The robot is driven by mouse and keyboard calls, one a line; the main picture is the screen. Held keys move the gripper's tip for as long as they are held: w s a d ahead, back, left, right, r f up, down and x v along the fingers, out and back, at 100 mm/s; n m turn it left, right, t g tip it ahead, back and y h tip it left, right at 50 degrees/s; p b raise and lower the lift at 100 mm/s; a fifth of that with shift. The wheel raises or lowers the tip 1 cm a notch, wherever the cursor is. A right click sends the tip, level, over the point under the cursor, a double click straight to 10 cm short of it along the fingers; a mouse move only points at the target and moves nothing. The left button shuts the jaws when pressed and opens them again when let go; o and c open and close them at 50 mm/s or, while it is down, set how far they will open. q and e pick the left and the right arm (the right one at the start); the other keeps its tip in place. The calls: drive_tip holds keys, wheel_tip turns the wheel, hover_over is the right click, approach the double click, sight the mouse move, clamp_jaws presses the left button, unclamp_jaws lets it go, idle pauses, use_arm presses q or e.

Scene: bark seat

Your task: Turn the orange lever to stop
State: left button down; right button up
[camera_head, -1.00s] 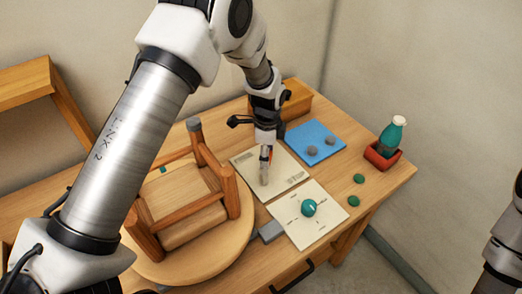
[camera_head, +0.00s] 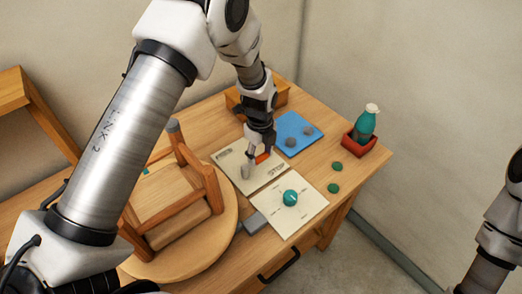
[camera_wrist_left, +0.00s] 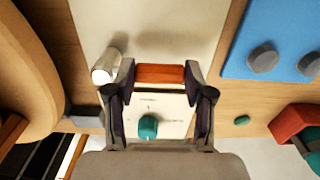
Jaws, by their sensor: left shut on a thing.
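The orange lever (camera_head: 262,158) sits on a pale panel (camera_head: 226,160), close to a silver post (camera_head: 246,169). In the left wrist view the lever (camera_wrist_left: 160,74) lies crosswise between my fingertips, with the silver post (camera_wrist_left: 106,66) just left of them. My left gripper (camera_head: 261,150) is shut on the lever from above. Dark lettering, seemingly "STOP" (camera_head: 272,170), is printed on the panel's right part, just nearer than the lever. The gripper hides part of the lever in the head view. My right gripper is out of view.
A white card with a teal knob (camera_head: 290,198) lies nearer. A blue mat (camera_head: 298,122) with two grey pieces is behind right. A red tray (camera_head: 364,143) holds a teal bottle. An upturned wooden stool (camera_head: 185,205) stands on a round board at left. Two green discs lie right.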

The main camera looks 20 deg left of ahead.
sight(261, 155)
use_arm(q)
drive_tip(key=shift+s+f, duration=0.2)
idle(0.3)
drive_tip(key=c, duration=0.7)
unclamp_jaws()
drive_tip(key=shift+w+d, duration=0.1)
drive_tip(key=shift+r, duration=0.1)
drive_tip(key=shift+r, duration=0.1)
wheel_tip(261, 155, up, 12)
